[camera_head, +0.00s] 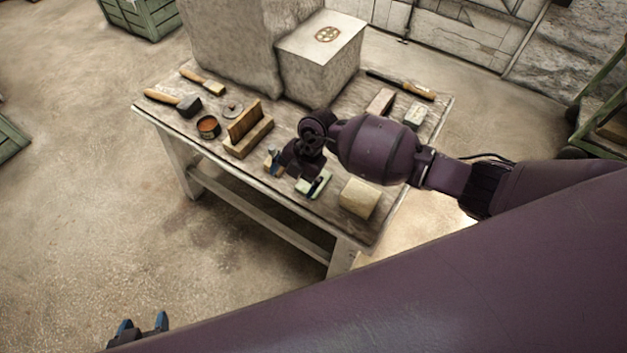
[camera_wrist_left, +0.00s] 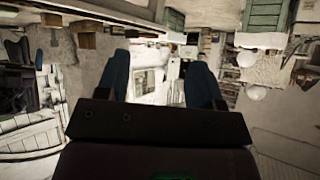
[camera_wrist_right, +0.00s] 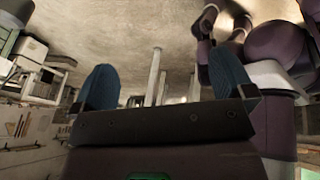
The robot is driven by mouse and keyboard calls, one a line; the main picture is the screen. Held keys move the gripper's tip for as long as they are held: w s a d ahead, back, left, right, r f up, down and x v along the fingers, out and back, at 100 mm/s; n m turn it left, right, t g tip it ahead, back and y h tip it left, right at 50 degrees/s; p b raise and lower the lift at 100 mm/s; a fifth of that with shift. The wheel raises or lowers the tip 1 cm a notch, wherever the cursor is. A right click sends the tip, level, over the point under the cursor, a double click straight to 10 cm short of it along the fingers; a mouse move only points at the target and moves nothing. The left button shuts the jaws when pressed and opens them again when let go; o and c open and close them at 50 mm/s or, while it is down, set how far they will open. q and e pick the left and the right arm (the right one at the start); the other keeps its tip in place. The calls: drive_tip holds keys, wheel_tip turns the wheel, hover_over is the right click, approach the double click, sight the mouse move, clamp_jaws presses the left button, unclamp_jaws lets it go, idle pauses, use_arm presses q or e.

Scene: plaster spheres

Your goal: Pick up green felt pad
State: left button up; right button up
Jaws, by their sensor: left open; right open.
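The green felt pad (camera_head: 314,184) appears as a small pale green piece near the front edge of the wooden table (camera_head: 300,232), partly hidden by my right gripper. My right gripper (camera_head: 294,168) is over the table at the pad's upper left, its blue fingers partly hidden. Whether it touches the pad I cannot tell. In the right wrist view its fingers (camera_wrist_right: 165,85) are apart with nothing between them, and no pad shows. My left gripper (camera_head: 142,327) is open and empty at the lower left, away from the table; its spread fingers also show in the left wrist view (camera_wrist_left: 160,80).
A pale wooden block (camera_head: 359,198) is right of the pad. A brown wooden piece (camera_head: 248,138), a tin (camera_head: 208,127) and a mallet (camera_head: 173,101) are to the left. A large plaster block (camera_head: 320,60) stands behind. Smaller blocks (camera_head: 380,101) and a chisel (camera_head: 400,85) are at the back right.

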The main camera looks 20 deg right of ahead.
drive_tip(key=w+d+r+m+h, duration=0.1)
drive_tip(key=w+d+h, duration=0.4)
drive_tip(key=d, duration=0.2)
drive_tip(key=shift+t, duration=0.4)
drive_tip(key=f+b, duration=0.1)
drive_tip(key=f, duration=0.4)
drive_tip(key=shift+a+f+b, duration=0.2)
drive_tip(key=shift+f+b, duration=0.15)
drive_tip(key=shift+b, duration=0.05)
drive_tip(key=f, duration=0.1)
drive_tip(key=f+b, duration=0.1)
drive_tip(key=f, duration=0.3)
drive_tip(key=shift+s+d+b, duration=0.1)
drive_tip(key=shift+s+b, duration=0.2)
drive_tip(key=shift+s, duration=0.05)
drive_tip(key=shift+w+r, duration=0.1)
drive_tip(key=shift+r, duration=0.05)
drive_tip(key=c, duration=0.9)
drive_tip(key=shift+r, duration=0.1)
